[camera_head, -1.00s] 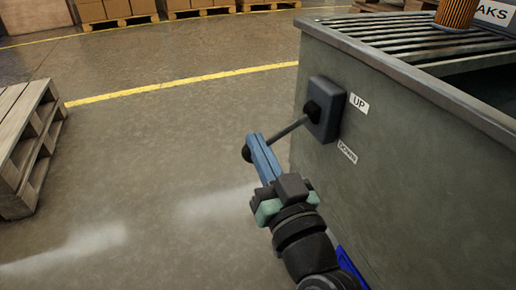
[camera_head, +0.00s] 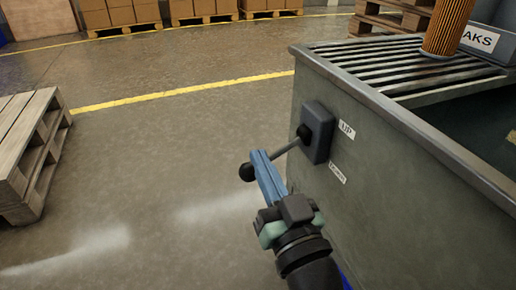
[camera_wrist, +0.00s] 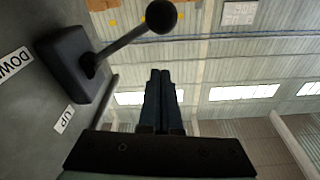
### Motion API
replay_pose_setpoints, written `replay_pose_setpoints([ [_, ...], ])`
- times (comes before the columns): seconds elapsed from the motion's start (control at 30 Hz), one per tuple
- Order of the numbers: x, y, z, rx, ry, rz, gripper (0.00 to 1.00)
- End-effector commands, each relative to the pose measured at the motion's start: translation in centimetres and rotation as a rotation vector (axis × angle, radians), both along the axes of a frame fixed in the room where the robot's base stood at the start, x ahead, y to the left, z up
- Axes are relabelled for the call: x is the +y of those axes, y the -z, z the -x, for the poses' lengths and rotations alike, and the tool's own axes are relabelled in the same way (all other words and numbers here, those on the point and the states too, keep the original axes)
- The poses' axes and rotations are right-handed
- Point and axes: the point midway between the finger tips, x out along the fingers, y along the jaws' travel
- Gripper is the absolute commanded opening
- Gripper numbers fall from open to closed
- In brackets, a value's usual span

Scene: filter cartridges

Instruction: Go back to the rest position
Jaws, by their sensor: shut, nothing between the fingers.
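My gripper (camera_head: 262,158) is shut and empty, with its blue fingers together. It is in front of the lever (camera_head: 270,158) in the head view, by the side of the grey tank. The lever has a black ball knob (camera_head: 246,172) and comes out of a dark switch box (camera_head: 318,130). It points left and downward, towards the DOWN label (camera_head: 338,173). The UP label (camera_head: 347,131) is higher. In the wrist view the knob (camera_wrist: 161,16) is beyond the fingertips (camera_wrist: 160,74), with a gap between them. Whether the fingers touch the lever elsewhere, I cannot tell.
The grey tank (camera_head: 420,215) fills the right side, with a slatted rack (camera_head: 375,62) and an orange filter cartridge (camera_head: 448,25) on top. A wooden pallet stack (camera_head: 35,150) stands left. Boxes on pallets line the back. Open floor (camera_head: 150,150) lies between.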

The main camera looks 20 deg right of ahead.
Motion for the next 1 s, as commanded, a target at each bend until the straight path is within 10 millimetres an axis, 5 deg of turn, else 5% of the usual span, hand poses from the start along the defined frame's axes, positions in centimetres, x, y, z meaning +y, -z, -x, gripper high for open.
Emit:
replay_pose_setpoints([
  [0.3, -0.2, 1.1, 5.2, 0.001, 0.002, -0.001, 0.0],
  [0.67, -0.1, 1.0, 6.3, -0.003, 0.0, 0.002, 0.0],
  [0.77, 0.6, -1.2, 5.6, -0.021, -0.008, 0.022, 0.0],
  [0.83, 1.5, -4.3, 4.6, -0.052, -0.015, 0.051, 0.0],
  [1.0, 5.3, -16.2, 2.2, -0.182, -0.021, 0.139, 0.0],
])
